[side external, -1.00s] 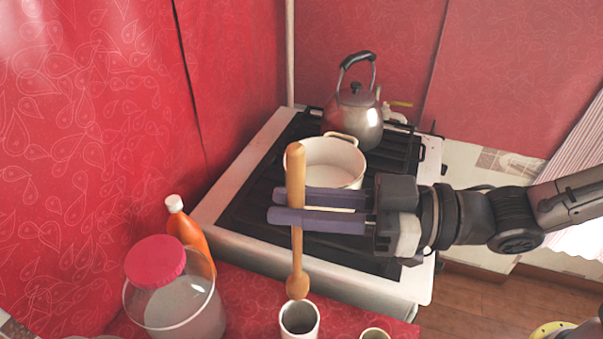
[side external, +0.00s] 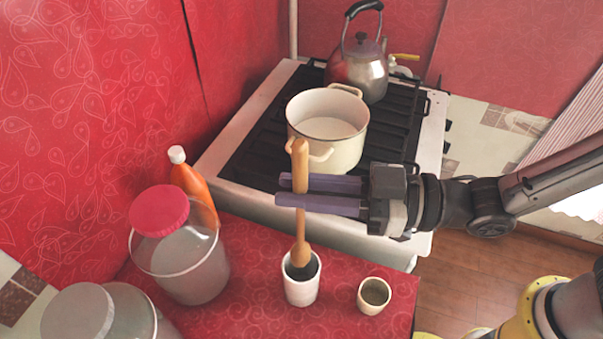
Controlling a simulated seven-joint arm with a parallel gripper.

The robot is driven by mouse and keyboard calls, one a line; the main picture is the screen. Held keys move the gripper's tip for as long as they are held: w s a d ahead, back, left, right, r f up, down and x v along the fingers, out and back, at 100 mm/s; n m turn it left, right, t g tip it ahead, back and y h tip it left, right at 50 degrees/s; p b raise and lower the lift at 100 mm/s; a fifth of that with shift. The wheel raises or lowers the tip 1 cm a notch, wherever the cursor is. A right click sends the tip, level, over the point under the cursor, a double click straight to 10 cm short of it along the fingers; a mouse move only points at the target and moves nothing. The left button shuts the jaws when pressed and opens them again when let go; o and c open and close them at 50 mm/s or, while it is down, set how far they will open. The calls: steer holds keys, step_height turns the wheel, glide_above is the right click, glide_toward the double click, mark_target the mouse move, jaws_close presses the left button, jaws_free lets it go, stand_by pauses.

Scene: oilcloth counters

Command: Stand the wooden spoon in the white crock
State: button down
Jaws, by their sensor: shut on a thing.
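The wooden spoon (side external: 300,225) hangs upright, bowl end down. My gripper (side external: 283,191) is shut on its handle below the top end, coming in from the right. The white crock (side external: 302,291) stands upright on the red counter straight below. The spoon's bowl overlaps the crock's mouth in the picture, with dark interior showing beneath it. I cannot tell how far the bowl is inside the rim.
A small cream cup (side external: 374,296) stands right of the crock. A red-lidded jar (side external: 180,262), another jar (side external: 85,318) and an orange bottle (side external: 192,183) stand left. Behind are a cream pot (side external: 340,143) and kettle (side external: 358,72) on the stove (side external: 250,205).

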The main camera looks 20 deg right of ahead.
mark_target(302, 245)
steer(key=shift+f, duration=4.2)
steer(key=c, duration=0.7)
jaws_free()
steer(key=v, duration=1.3)
steer(key=shift+s+d, duration=0.25)
steer(key=shift+d, duration=0.1)
